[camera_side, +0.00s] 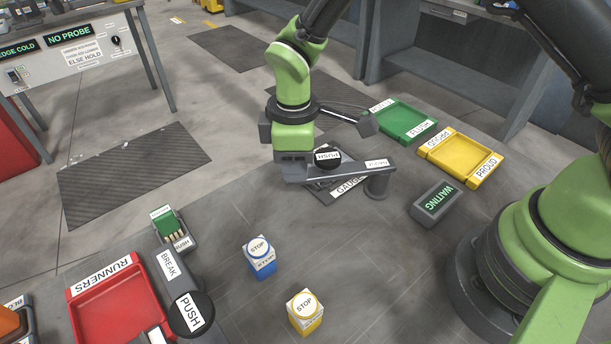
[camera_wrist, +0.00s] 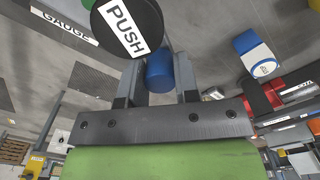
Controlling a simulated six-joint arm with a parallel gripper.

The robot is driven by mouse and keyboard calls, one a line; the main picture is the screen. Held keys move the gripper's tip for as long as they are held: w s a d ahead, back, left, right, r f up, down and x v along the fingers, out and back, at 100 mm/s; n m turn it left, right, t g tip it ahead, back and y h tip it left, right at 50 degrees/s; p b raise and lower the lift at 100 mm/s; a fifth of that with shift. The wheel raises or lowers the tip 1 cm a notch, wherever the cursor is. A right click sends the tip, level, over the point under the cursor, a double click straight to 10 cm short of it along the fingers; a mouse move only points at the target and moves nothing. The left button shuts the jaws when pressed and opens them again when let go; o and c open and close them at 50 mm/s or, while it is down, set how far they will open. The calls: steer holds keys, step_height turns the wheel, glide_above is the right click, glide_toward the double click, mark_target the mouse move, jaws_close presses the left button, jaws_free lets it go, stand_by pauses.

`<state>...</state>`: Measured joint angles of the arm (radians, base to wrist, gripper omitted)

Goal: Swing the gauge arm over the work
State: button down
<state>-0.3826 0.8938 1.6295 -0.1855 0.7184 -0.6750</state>
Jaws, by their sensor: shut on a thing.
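The gauge arm (camera_side: 352,171) is a grey bar on a short upright post (camera_side: 379,186), reaching left toward my gripper. A plate labelled GAUGE (camera_side: 347,187) lies below it, and its label also shows in the wrist view (camera_wrist: 66,22). A black PUSH button (camera_side: 327,157) sits beside the bar; it is large in the wrist view (camera_wrist: 128,22). My gripper (camera_side: 293,174) is low at the bar's left end. In the wrist view its fingers (camera_wrist: 160,78) are shut on a blue cylinder (camera_wrist: 158,70). Its join to the bar is hidden. I cannot make out any work under the bar.
A green tray (camera_side: 408,123), a yellow tray (camera_side: 445,151) and a WAITING box (camera_side: 435,207) stand to the right. Blue (camera_side: 262,267) and yellow (camera_side: 306,322) STOP buttons, a BREAK device (camera_side: 178,278) and a red RUNNERS tray (camera_side: 76,312) stand in front. A panel reads NO PROBE (camera_side: 69,35).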

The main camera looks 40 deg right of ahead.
steer(key=w+d+m, duration=0.6)
steer(key=shift+w+d+m, duration=0.15)
steer(key=shift+d+m, duration=0.05)
steer(key=shift+m, duration=0.2)
steer(key=shift+w+d+m, duration=0.25)
steer(key=shift+d+m, duration=0.25)
steer(key=shift+d, duration=0.1)
steer(key=shift+w+d+m, duration=0.2)
steer(key=shift+d+m, duration=0.3)
steer(key=shift+d, duration=0.25)
steer(key=c, duration=0.8)
jaws_free()
steer(key=shift+c, duration=0.2)
step_height(320, 180, up, 10)
